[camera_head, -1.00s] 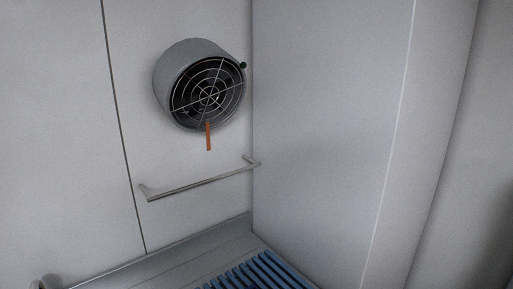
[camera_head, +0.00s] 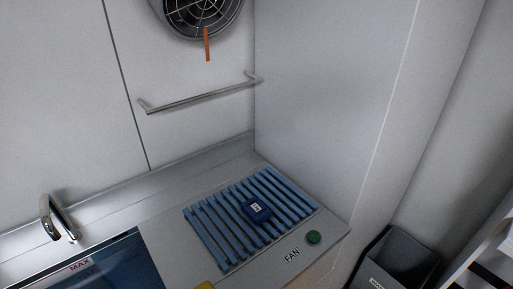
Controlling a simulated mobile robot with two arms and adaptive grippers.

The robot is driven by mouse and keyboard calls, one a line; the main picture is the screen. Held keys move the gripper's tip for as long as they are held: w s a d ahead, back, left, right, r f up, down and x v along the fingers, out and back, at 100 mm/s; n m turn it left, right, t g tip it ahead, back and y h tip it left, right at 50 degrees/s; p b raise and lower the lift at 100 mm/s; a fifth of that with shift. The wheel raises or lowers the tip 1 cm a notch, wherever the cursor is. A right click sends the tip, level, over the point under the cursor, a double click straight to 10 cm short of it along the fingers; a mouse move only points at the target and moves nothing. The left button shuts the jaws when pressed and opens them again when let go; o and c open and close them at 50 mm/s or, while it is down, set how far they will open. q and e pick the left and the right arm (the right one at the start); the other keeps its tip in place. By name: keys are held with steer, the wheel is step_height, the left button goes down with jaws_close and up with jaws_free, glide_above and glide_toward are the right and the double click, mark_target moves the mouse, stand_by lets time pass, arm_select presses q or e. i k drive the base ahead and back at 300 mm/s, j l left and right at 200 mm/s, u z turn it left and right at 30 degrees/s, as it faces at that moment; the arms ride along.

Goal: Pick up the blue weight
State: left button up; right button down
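The blue weight (camera_head: 256,211) is a small dark blue block with a white label on top. It rests on the blue slatted rack (camera_head: 205,238), right of the rack's middle. Neither of my grippers shows in the head view.
A sink (camera_head: 105,262) marked MAX and a tap (camera_head: 60,218) are at left. A fan (camera_head: 205,15) and a metal rail (camera_head: 200,97) are on the wall. A grey bin (camera_head: 400,262) stands at lower right.

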mark_target(258, 213)
steer(key=i+l, duration=0.1)
steer(key=l, duration=0.45)
steer(key=i+l, duration=0.1)
steer(key=l, duration=0.4)
steer(key=i+l, duration=0.15)
steer(key=l, duration=0.4)
